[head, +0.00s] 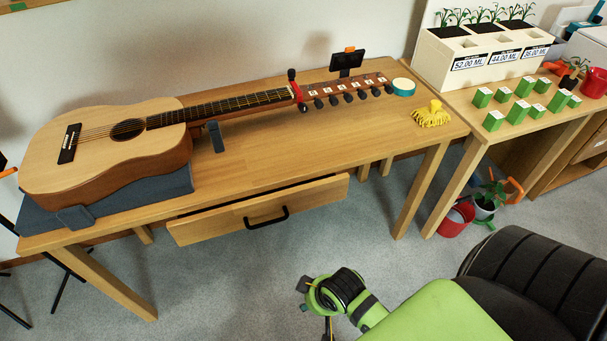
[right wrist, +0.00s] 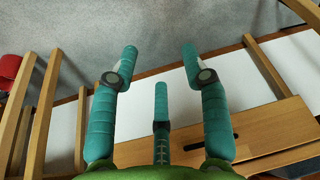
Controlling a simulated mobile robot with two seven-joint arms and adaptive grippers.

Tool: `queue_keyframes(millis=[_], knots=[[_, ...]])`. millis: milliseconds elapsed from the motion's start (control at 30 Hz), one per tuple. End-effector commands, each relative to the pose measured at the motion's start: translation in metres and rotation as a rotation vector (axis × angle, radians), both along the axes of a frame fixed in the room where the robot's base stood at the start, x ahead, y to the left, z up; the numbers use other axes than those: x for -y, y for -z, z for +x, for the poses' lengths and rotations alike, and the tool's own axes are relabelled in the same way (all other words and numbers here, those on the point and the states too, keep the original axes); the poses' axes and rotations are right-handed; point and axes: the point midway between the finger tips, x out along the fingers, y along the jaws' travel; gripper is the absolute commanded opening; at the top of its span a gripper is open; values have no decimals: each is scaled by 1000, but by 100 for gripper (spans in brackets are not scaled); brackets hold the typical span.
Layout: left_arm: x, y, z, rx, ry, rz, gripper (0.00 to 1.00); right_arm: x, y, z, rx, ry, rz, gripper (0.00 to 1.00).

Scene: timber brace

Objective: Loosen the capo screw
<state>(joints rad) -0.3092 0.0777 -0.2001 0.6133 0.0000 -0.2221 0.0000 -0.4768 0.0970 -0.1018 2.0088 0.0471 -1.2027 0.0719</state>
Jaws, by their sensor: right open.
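An acoustic guitar (head: 100,172) lies face up on the wooden table (head: 290,150), its neck pointing right. A red and black capo (head: 298,92) sits across the neck just below the headstock. A dark knob stands up at its far end and a dark part shows at its near end; which one is the screw is too small to tell. My right gripper (head: 316,302) is low in front of the table, well away from the capo. In the right wrist view the right gripper (right wrist: 160,68) has its teal fingers spread and empty. My left gripper is not in view.
A drawer (head: 195,231) sticks out of the table front, between my right gripper and the guitar; it shows in the right wrist view too (right wrist: 265,130). A dark tuner (head: 346,60), a round teal-rimmed tin (head: 403,87) and a yellow brush-like thing (head: 431,115) are near the headstock.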

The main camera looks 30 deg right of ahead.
Motion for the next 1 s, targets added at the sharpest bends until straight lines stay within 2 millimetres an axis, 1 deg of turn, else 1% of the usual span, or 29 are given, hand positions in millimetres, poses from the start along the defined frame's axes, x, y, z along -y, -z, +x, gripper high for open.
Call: queue_keyframes(millis=[33, 67, 100, 167, 200, 367, 433, 567, 600, 667, 700, 800, 833, 900, 1000], knots=[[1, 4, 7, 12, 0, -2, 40, 1, -14, 14, 39, 42, 27, 46], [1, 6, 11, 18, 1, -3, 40, 2, -23, 22, 62, 75, 48, 46], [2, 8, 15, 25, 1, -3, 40, 4, -38, 37, 104, 136, 91, 46], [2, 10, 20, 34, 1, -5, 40, 7, -56, 60, 167, 239, 170, 46], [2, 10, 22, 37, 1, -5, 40, 10, -68, 76, 208, 308, 225, 46], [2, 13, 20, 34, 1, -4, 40, 27, -108, 137, 364, 584, 480, 46], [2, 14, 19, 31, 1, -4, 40, 38, -127, 164, 432, 715, 619, 46], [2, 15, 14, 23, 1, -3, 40, 70, -166, 216, 562, 988, 947, 46], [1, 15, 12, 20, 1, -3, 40, 83, -180, 231, 600, 1079, 1070, 46], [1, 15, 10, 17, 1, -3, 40, 106, -199, 251, 653, 1216, 1270, 46], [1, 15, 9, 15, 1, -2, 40, 122, -211, 262, 684, 1304, 1408, 46], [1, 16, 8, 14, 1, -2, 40, 159, -231, 279, 735, 1483, 1724, 46], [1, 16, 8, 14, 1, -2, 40, 168, -235, 282, 745, 1518, 1795, 46], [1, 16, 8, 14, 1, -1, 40, 181, -240, 285, 757, 1577, 1916, 46], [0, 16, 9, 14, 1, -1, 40, 191, -243, 291, 763, 1608, 1990, 46]])
